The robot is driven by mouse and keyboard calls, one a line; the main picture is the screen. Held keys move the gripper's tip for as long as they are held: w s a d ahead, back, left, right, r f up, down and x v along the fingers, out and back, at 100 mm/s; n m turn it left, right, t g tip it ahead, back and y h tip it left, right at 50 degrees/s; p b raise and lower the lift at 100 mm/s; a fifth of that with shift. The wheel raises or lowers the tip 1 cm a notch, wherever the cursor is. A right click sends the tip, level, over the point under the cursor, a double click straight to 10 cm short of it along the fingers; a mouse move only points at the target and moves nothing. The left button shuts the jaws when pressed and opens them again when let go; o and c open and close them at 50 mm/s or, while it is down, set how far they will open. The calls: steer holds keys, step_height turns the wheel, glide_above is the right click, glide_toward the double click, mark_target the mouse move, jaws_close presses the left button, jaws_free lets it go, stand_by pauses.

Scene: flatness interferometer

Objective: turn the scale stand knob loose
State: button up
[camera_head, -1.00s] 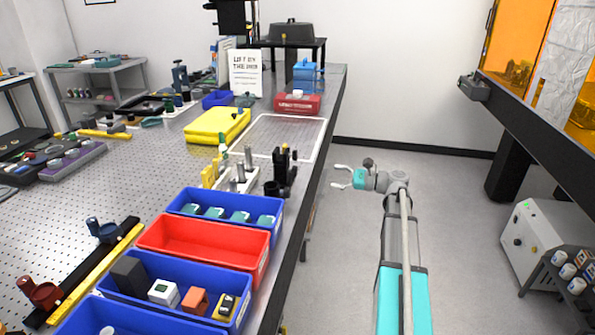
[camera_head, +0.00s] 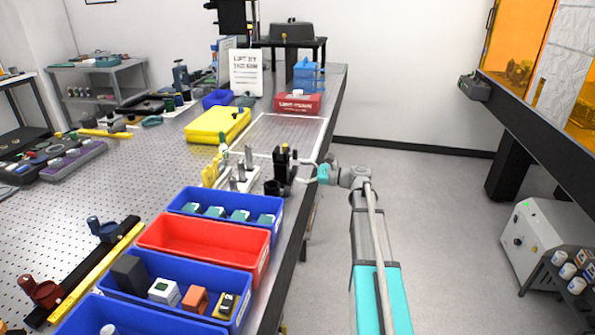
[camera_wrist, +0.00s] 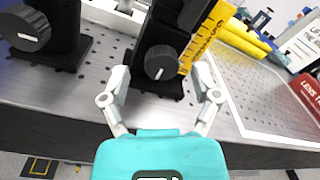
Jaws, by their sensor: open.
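The scale stand is a black post with a yellow ruler (camera_wrist: 207,35) in the wrist view. Its round black knob (camera_wrist: 161,63) faces the camera, with a pale index line on it. My gripper (camera_wrist: 161,80) is open, one finger on each side of the knob. I see gaps beside the knob and cannot tell any contact. In the head view, my gripper (camera_head: 303,170) is at the bench edge, close on the right of a black stand (camera_head: 283,168). The knob is not clear there.
Another black stand with a ribbed knob (camera_wrist: 27,28) is at the wrist view's left. A red bin (camera_head: 205,240) and blue bins stand along the bench's near edge. A white-framed mesh area (camera_head: 290,130) and a red box (camera_head: 297,103) lie farther back. The aisle floor (camera_head: 440,230) is clear.

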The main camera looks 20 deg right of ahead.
steer(key=shift+x, duration=1.2)
steer(key=shift+d, duration=0.1)
jaws_close()
